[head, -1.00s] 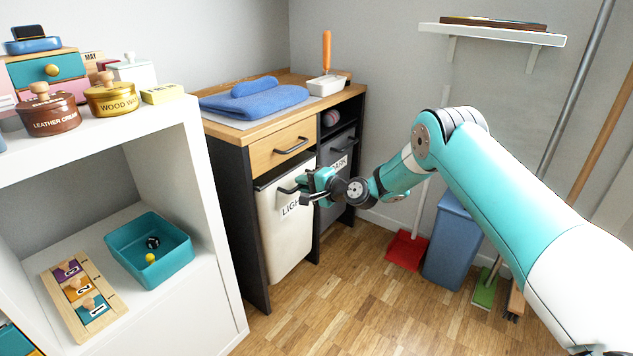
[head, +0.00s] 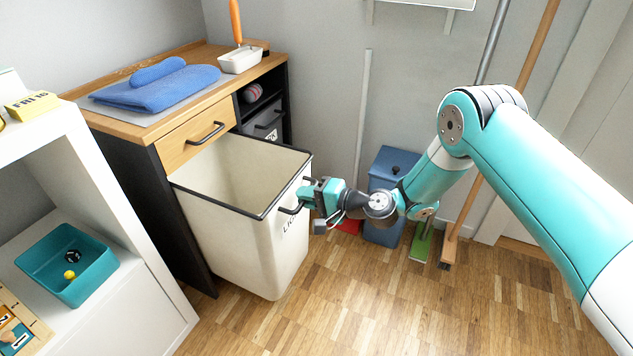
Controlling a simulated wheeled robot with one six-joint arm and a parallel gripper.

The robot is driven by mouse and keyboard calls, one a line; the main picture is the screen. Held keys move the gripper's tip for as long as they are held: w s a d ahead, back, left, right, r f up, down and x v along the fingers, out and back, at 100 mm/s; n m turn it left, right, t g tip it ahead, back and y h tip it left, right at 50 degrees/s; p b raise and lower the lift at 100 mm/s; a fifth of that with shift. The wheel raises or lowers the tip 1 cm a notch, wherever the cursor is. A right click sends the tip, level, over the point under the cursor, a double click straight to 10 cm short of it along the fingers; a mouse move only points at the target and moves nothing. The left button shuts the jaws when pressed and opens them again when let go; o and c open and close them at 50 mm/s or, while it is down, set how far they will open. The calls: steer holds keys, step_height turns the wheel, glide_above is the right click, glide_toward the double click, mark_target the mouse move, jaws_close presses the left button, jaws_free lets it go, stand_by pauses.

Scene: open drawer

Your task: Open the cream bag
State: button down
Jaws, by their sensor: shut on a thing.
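The cream bag (head: 245,245) is a tall, bin-like pull-out with a black rim and dark lettering on its front, partly hidden by my gripper. It stands pulled well out of the wooden cabinet, and its empty-looking inside shows from above. Its black handle (head: 289,210) sits on the front face near the top. My gripper (head: 305,197) is at this handle, shut on it. The fingertips are small in the head view and partly hide the handle.
The cabinet's wooden drawer (head: 197,137) above is shut. A grey bag (head: 266,124) sits in the cabinet to the right. A white shelf (head: 130,215) stands close on the left. A blue bin (head: 388,190) and brooms stand behind my arm. The floor in front is clear.

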steer(key=shift+s+d, duration=0.15)
steer(key=shift+s, duration=0.15)
steer(key=c, duration=1.2)
jaws_free()
steer(key=p+v, duration=0.4)
steer(key=v, duration=1.3)
steer(key=shift+d+r, duration=0.1)
steer(key=shift+d, duration=0.1)
